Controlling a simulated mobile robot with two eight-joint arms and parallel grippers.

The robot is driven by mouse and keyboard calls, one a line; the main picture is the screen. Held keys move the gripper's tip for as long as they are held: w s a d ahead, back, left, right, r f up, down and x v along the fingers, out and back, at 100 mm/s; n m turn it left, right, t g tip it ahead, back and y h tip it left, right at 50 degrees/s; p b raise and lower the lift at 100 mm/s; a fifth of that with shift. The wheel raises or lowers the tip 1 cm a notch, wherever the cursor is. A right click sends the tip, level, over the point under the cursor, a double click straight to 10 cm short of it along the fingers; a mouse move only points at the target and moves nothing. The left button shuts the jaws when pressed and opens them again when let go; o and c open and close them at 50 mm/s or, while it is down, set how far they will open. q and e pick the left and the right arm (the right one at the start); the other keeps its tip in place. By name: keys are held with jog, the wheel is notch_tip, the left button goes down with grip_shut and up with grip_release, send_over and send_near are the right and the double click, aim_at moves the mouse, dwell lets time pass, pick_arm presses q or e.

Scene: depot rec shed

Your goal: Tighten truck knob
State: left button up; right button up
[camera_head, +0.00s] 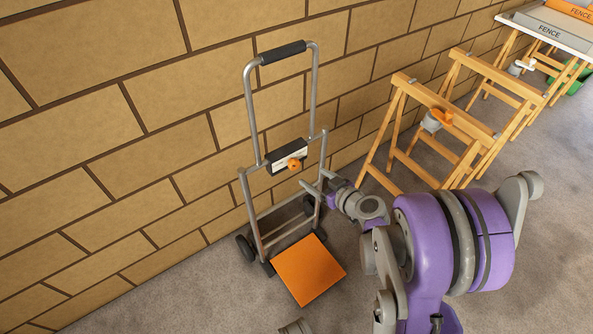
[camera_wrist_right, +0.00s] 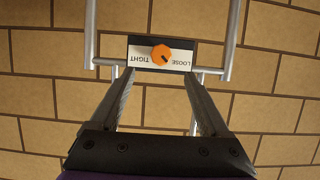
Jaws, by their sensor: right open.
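A grey tubular hand truck (camera_head: 250,105) stands upright against the block wall, with a dark grip on top and an orange toe plate (camera_head: 308,268). Its crossbar carries a dark box with a white label and an orange knob (camera_head: 293,164). In the right wrist view the knob (camera_wrist_right: 161,55) sits on the label between upside-down "TIGHT" on the left and "LOOSE" on the right; its dark mark points to the lower right, on the LOOSE side. My right gripper (camera_head: 315,184) is open, its fingers (camera_wrist_right: 161,75) pointing at the knob from either side, apparently short of it.
Wooden sawhorses (camera_head: 437,118) stand along the wall to the right, with an orange-and-grey item (camera_head: 437,119) on one. Carpet left of the truck is clear.

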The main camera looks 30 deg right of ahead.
aim_at(296, 166)
jog(key=b+x, duration=0.1)
jog(key=x, duration=0.9)
jog(key=shift+w+a+f+b, duration=0.1)
jog(key=shift+w+b, duration=0.05)
jog(key=shift+b, duration=0.15)
jog(key=shift+c, duration=0.3)
grip_shut()
